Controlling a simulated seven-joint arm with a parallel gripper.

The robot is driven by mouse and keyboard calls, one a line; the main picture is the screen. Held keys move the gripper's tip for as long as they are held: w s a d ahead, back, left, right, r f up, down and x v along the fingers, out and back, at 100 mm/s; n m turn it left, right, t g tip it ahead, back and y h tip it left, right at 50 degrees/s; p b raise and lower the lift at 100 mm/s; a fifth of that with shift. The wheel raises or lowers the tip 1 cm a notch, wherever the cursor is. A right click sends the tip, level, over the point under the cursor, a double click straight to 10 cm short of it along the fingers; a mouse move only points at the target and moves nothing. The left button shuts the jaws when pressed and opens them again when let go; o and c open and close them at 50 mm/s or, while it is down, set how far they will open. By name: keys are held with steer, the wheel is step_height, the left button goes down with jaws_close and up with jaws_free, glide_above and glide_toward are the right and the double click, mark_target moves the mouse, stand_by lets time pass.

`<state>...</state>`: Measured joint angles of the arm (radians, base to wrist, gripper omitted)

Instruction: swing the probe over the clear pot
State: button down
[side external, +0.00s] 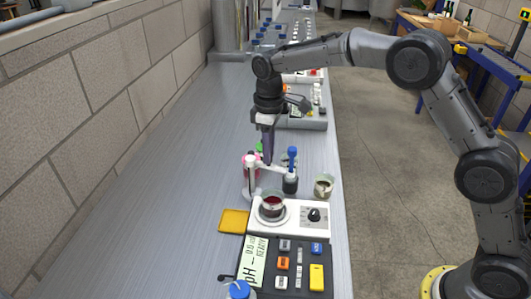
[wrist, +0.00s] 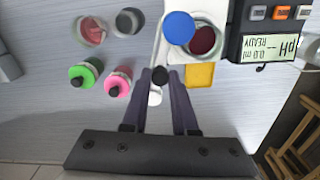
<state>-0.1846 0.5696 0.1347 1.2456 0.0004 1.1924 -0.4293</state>
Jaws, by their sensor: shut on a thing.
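The probe (side external: 292,158) has a blue cap and a dark body. It hangs from a white swing arm on a white post (side external: 250,176). In the wrist view its blue cap (wrist: 179,27) overlaps the pot of dark red liquid (wrist: 207,41), which stands on the stirrer plate (side external: 284,217). My gripper (side external: 267,160) is shut on a small black knob (wrist: 160,75) on the swing arm.
A pot with pinkish contents (wrist: 92,31) stands beside the grey pot. Green-topped (wrist: 85,73) and pink-topped (wrist: 117,82) bottles stand near my fingers. A yellow pad (side external: 233,220) lies left of the stirrer. The pH meter (side external: 290,262) is in front. The bench at left is clear.

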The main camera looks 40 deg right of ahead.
steer(key=shift+w+d+r+n, duration=0.1)
steer(key=shift+w+d+n, duration=0.3)
steer(key=shift+n, duration=0.75)
steer(key=shift+w+d+f+n, duration=0.1)
steer(key=shift+w+d+n, duration=0.25)
steer(key=shift+n, duration=0.85)
steer(key=shift+w+d+r+n, duration=0.1)
steer(key=shift+w+d+n, duration=0.3)
steer(key=shift+n, duration=0.75)
steer(key=c, duration=0.7)
jaws_free()
steer(key=shift+r, duration=6.9)
